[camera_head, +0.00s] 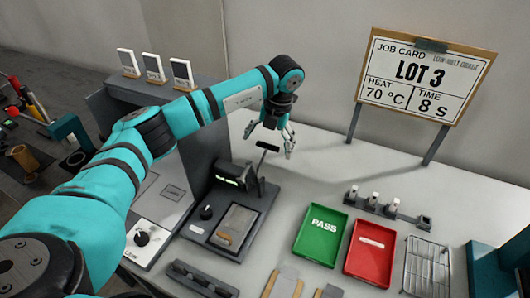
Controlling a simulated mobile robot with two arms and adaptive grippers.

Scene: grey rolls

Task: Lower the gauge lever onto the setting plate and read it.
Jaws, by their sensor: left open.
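The gauge (229,177) is a dark unit with a small lit green display, on a dark grey base. Its lever (267,146) stands raised, with a black bar handle on top. A flat grey-brown plate in a frame, probably the setting plate (236,226), lies at the front of the base. My left gripper (268,145) is open at the lever's handle, its fingers on either side; I cannot tell whether they touch it. The display reading is too small to make out. My right gripper is not in view.
A green PASS tray (321,247) and a red tray (363,268) lie right of the gauge, with a wire rack (426,265) beyond. A small holder (387,208) stands behind them. A job card (425,82) reads LOT 3, 70 °C, 8 s.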

